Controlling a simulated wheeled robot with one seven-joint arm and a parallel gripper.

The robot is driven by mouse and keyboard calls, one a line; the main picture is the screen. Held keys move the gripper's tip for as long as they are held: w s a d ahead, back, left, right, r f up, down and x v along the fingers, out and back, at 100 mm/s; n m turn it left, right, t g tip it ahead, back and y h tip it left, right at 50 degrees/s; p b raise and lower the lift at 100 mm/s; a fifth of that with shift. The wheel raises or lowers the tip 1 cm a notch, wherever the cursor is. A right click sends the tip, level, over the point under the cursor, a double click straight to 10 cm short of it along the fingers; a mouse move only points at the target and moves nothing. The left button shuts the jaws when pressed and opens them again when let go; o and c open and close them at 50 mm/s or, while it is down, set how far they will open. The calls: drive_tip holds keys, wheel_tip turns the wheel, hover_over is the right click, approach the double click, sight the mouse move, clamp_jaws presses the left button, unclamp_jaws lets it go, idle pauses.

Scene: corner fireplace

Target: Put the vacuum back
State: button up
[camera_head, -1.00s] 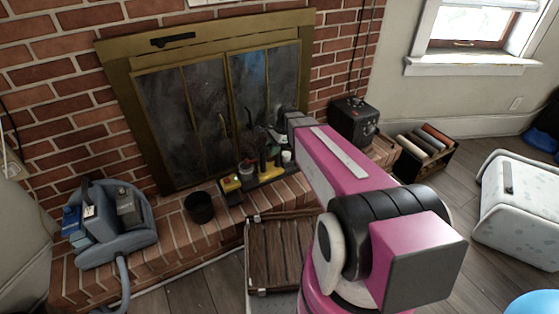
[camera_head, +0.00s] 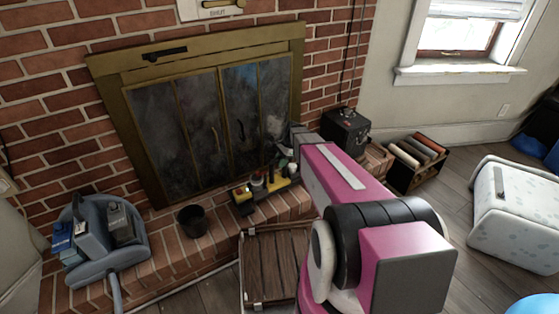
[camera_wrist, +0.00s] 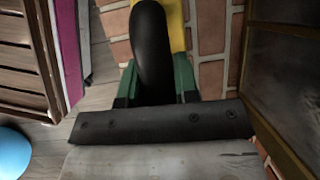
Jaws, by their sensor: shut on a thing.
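In the wrist view, my gripper (camera_wrist: 156,82) has its green fingers on both sides of a thick, curved black part (camera_wrist: 152,45). A yellow body (camera_wrist: 178,22) shows behind that part, over the brick; it looks like a hand tool, and I cannot tell whether it is the vacuum. In the head view my arm hides most of the gripper, and yellow and black items (camera_head: 243,197) sit on the hearth in front of the fireplace. A blue-grey unit with a hose (camera_head: 105,262), which looks like a vacuum, stands on the left of the hearth, away from my gripper.
A black bin (camera_head: 193,220) stands on the brick hearth (camera_head: 185,255). A wooden slatted crate (camera_head: 270,262) is on the floor in front. A black box (camera_head: 346,128), a crate of rolls (camera_head: 415,160) and a white case (camera_head: 515,205) are to the right. Glass fireplace doors (camera_head: 205,125) stand behind.

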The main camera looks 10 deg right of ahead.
drive_tip(key=shift+f, duration=1.45)
drive_tip(key=o, duration=1)
drive_tip(key=shift+f, duration=0.1)
drive_tip(key=shift+c, duration=0.2)
drive_tip(key=v, duration=1.2)
drive_tip(key=s+r+n+h, duration=0.2)
drive_tip(key=s+n, duration=0.4)
drive_tip(key=s, duration=0.5)
drive_tip(key=s+r+n+t+h, duration=0.1)
drive_tip(key=s+r+n+h, duration=0.1)
drive_tip(key=s+n, duration=0.5)
drive_tip(key=s+a, duration=0.1)
drive_tip(key=s, duration=0.3)
drive_tip(key=shift+n, duration=0.3)
